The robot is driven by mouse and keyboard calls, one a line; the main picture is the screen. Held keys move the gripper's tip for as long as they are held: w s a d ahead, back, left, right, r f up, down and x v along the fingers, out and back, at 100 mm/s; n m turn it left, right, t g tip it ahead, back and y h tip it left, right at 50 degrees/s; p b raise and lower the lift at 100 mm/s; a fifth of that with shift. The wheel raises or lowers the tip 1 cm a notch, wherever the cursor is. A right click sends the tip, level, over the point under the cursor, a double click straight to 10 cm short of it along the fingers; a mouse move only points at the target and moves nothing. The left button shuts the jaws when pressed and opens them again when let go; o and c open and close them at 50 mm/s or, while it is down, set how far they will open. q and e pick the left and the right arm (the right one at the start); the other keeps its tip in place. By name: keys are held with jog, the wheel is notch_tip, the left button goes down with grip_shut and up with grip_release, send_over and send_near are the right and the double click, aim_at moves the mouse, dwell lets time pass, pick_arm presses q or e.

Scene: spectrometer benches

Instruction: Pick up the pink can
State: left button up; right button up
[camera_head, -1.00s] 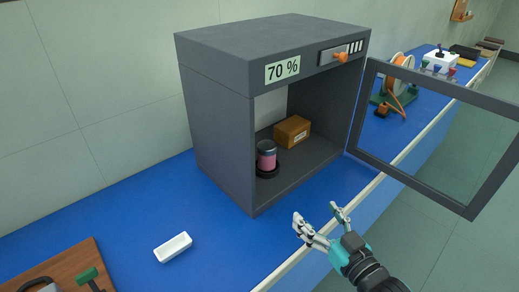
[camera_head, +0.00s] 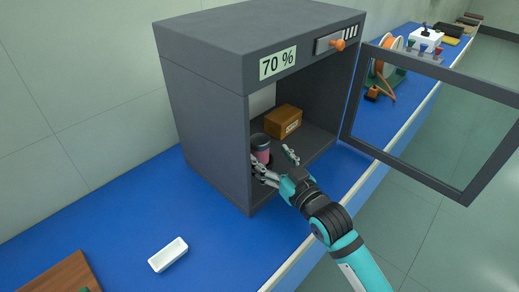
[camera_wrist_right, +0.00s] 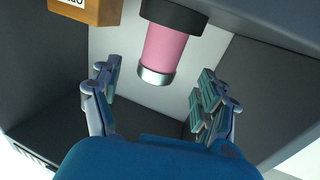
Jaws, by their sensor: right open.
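The pink can (camera_head: 261,154) stands upright inside the dark grey cabinet (camera_head: 210,130), near its left wall. It has a dark top, and its lower part is partly hidden by my gripper in the head view. In the right wrist view the pink can (camera_wrist_right: 165,48) shows a pink body with dark and silvery ends. My right gripper (camera_head: 277,163) is at the cabinet opening, open, with its fingers just in front of the can. In the wrist view its fingers (camera_wrist_right: 158,95) are spread to either side, with the can beyond the gap. My left gripper is not in view.
A brown box (camera_head: 284,121) sits behind the can in the cabinet. The glass door (camera_head: 410,172) stands open to the right. Side walls and ceiling bound the cabinet space.

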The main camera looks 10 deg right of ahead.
aim_at(265, 152)
jog(key=shift+w+a, duration=0.15)
jog(key=shift+w, duration=0.35)
jog(key=x, duration=0.3)
jog(key=shift+w+f+p, duration=0.15)
jog(key=shift+w+p, duration=0.15)
jog(key=shift+w, duration=0.1)
jog(key=shift+w+a, duration=0.2)
jog(key=shift+w, duration=0.2)
jog(key=shift+c, duration=1)
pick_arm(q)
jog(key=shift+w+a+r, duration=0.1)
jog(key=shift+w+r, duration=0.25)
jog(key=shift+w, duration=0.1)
pick_arm(e)
grip_shut()
